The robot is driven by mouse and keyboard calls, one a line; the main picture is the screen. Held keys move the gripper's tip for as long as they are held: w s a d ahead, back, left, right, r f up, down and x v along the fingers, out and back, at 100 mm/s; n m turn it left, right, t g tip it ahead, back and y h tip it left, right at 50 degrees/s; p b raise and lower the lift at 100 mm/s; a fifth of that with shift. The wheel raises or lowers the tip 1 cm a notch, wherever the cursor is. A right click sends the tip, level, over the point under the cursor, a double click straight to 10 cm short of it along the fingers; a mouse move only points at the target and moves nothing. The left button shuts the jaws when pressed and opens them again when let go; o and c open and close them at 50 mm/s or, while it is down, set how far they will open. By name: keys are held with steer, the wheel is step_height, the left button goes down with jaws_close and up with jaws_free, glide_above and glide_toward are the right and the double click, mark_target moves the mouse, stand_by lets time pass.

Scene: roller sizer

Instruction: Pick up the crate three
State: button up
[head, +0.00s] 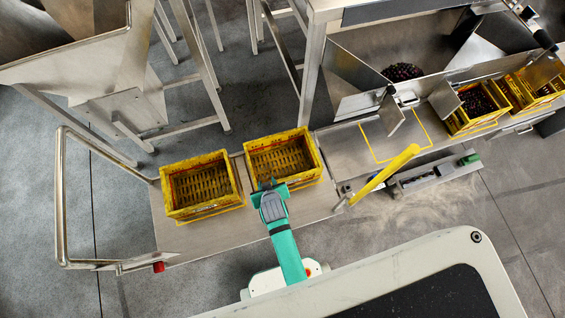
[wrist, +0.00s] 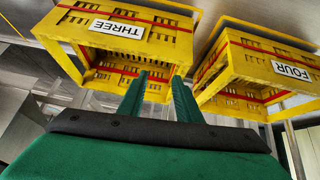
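Crate three is an empty yellow slatted crate (head: 276,139), the right one of two on the metal shelf in the head view. In the wrist view, crate three (wrist: 158,42) is at the upper left, with a white THREE label and a red stripe. My gripper (head: 270,185) is at the near wall of this crate in the head view. In the wrist view my gripper (wrist: 160,75) has its two green fingers apart, with a gap between them. The fingertips overlap the crate's edge in the picture; I cannot tell whether they touch it.
Crate four (head: 165,185), yellow and empty, stands just left of crate three; its FOUR label shows in the wrist view (wrist: 290,68). A yellow bar (head: 385,174) and a bare metal table are to the right. A metal rail (head: 62,200) bounds the left end.

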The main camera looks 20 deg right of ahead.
steer(key=w+a+g, duration=0.1)
steer(key=w, duration=0.2)
steer(key=w+a+f+g, duration=0.1)
steer(key=w+a, duration=0.1)
steer(key=w, duration=0.1)
steer(key=w+a+f+g, duration=0.1)
steer(key=w, duration=0.3)
steer(key=shift+w+a+g+y, duration=0.1)
steer(key=shift+a+g+y, duration=0.05)
steer(key=shift+g+y, duration=0.2)
steer(key=shift+x, duration=5.25)
steer(key=shift+c, duration=0.7)
jaws_close()
